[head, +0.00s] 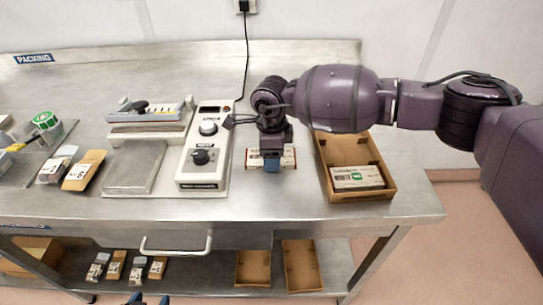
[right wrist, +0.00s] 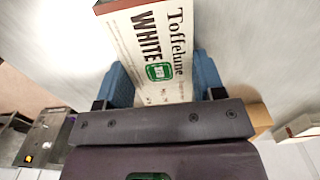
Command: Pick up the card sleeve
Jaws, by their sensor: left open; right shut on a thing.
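The card sleeve (head: 286,158) is a flat white box with dark red edges, near the middle of the steel bench. My right gripper (head: 271,164) points down over it and is shut on it. In the right wrist view the sleeve (right wrist: 150,45) sits between the blue fingers and shows the print "Toffelune WHITE" and a green mark. Its lower end is hidden by the gripper. I cannot tell whether it is clear of the bench. My left gripper (head: 149,299) is open at the bottom edge, only its blue fingertips showing, in front of the bench.
A brown tray (head: 341,148) right of the sleeve holds a similar printed box (head: 358,177). A white control box (head: 201,165) with knobs and a sealer (head: 150,111) stand to the left. Bare bench lies in front of the sleeve. Brown trays (head: 302,267) lie on the lower shelf.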

